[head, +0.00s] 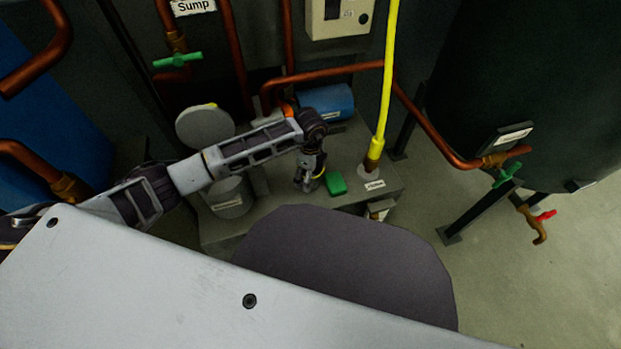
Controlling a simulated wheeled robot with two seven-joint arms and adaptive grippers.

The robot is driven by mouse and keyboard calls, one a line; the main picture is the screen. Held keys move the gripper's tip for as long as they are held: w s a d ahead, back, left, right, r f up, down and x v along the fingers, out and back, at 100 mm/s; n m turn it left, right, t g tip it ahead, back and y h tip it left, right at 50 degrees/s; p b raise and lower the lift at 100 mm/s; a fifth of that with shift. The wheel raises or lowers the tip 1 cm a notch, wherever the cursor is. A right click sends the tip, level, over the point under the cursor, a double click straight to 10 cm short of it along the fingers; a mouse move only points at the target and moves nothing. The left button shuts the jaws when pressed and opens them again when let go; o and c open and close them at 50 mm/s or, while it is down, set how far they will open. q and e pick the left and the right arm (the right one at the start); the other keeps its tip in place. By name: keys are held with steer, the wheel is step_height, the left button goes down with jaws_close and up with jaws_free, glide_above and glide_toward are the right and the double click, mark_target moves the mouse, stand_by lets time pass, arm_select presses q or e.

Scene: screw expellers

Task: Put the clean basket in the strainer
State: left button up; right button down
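A grey cylindrical vessel (229,196) with a small unreadable label, possibly the strainer, stands on the grey plinth, partly behind my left arm. A round grey disc (205,127) with a yellow bit at its rim, possibly its lid, stands behind it. My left gripper (311,187) points down over the plinth, right of the vessel. A small green block (336,183) is close to its right side; I cannot tell whether they touch. Its fingers are too small and dark to tell open from shut. I cannot make out a basket. My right gripper is out of view.
A blue cylinder (328,103) lies behind my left wrist. A yellow hose (386,80) rises from the plinth (400,186) on the right. Copper pipes cross behind. A dark tank (540,90) with valves stands right; floor below it is clear.

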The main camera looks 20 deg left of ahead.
arm_select(q)
steer(key=shift+f, duration=0.1)
stand_by(0.4)
steer(key=c, duration=1.2)
